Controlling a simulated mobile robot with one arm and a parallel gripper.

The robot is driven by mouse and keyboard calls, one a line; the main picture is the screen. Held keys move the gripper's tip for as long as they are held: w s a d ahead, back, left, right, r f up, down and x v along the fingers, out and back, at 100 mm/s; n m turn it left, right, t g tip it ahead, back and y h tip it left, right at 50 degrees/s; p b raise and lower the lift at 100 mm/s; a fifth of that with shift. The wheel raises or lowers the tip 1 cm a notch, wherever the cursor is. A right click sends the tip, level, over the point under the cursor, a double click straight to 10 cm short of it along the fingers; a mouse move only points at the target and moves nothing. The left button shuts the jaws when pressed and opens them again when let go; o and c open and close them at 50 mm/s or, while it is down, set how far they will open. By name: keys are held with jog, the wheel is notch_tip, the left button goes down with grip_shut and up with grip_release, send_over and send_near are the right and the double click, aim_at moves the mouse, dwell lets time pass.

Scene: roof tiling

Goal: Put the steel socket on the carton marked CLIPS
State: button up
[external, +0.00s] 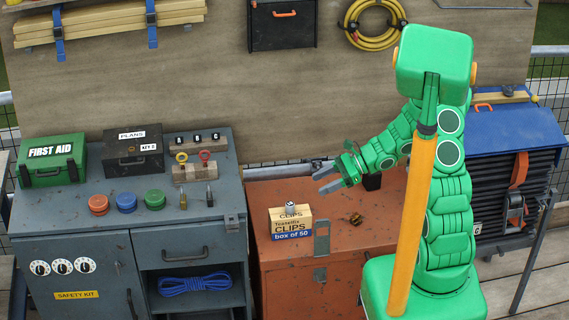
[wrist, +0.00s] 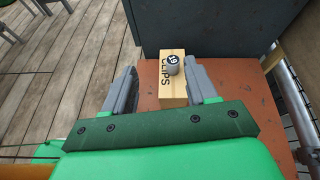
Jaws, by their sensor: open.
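The steel socket (external: 291,208) stands upright on top of the carton marked CLIPS (external: 290,229), which sits on the orange chest. In the wrist view the socket (wrist: 172,64) shows a round top marked 19 and rests near the far end of the carton's top (wrist: 172,94). My gripper (external: 322,178) is open and empty, with its fingers apart, behind and to the right of the carton in the external view. In the wrist view its fingers (wrist: 160,68) lie on either side of the carton and socket in the picture, without visible contact.
A grey cabinet (external: 100,225) stands left, holding coloured discs, padlocks and boxes. The chest top between these things is clear.

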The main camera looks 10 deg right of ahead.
jog(key=s+d+r+n+g+h, duration=0.25)
jog(key=s+r+n, duration=0.25)
jog(key=s+r, duration=0.25)
jog(key=s+d+r+n+g+h, duration=0.1)
jog(key=s+d+r+n+h, duration=0.15)
jog(key=s+r+n, duration=0.55)
jog(key=s+d+r+n+t+h, duration=0.1)
jog(key=s+d+r+h, duration=0.3)
jog(key=s+d, duration=0.3)
jog(key=s+d+r+n+t+h, duration=0.1)
jog(key=s+d+r+h, duration=0.3)
jog(key=d, duration=0.6)
jog(key=s+r+n, duration=0.1)
jog(key=s+r, duration=0.1)
jog(key=s, duration=0.1)
jog(key=shift+t, duration=0.35)
